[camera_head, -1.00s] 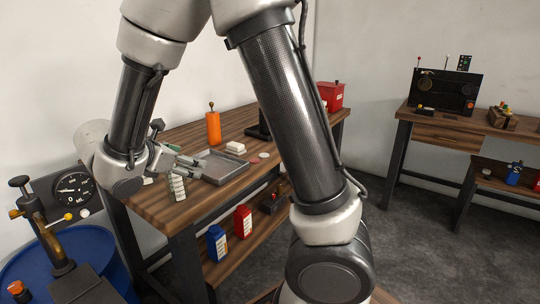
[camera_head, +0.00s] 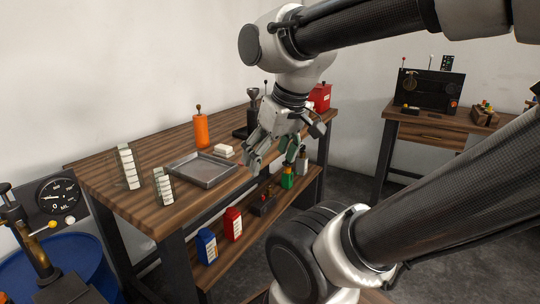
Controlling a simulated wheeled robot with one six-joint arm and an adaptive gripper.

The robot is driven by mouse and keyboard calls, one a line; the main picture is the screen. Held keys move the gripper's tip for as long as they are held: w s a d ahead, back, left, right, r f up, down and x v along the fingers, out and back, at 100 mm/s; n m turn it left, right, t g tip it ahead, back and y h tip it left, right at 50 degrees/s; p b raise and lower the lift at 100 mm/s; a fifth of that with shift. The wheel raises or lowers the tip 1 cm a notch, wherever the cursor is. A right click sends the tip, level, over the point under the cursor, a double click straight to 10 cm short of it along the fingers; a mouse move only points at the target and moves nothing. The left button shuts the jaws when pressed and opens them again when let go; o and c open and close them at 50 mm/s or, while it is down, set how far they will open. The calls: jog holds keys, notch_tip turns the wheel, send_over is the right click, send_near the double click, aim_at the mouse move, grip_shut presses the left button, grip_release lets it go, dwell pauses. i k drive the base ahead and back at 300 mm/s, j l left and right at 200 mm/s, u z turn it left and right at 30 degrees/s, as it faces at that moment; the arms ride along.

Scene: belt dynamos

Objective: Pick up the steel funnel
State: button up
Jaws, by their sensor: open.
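I cannot pick out the steel funnel with certainty. A dark, flared piece on a dark stand (camera_head: 252,108) is at the back of the workbench, partly behind my gripper, and I cannot tell whether it is the funnel. My gripper (camera_head: 270,152) is open and points downward over the right front part of the workbench (camera_head: 145,158). Nothing shows between its fingers. A green bottle (camera_head: 287,181) and a grey bottle (camera_head: 303,160) show just below and right of it; their support is partly hidden.
A red box (camera_head: 320,97) is behind. Blue (camera_head: 206,246) and red (camera_head: 232,223) containers sit on the lower shelf.

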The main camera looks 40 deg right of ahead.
aim_at(252, 93)
jog(key=i+l+u, duration=0.1)
jog(key=l, duration=0.4)
jog(key=i+l, duration=0.25)
jog(key=l, duration=0.25)
jog(key=i+l+u, duration=0.15)
jog(key=l, duration=0.35)
jog(key=i+l, duration=0.2)
jog(key=l, duration=0.3)
jog(key=i+l+u, duration=0.15)
jog(key=l, duration=0.4)
jog(key=i+l, duration=0.1)
jog(key=l, duration=0.4)
jog(key=i+l+u, duration=0.15)
jog(key=l, duration=0.95)
jog(key=i+u, duration=0.05)
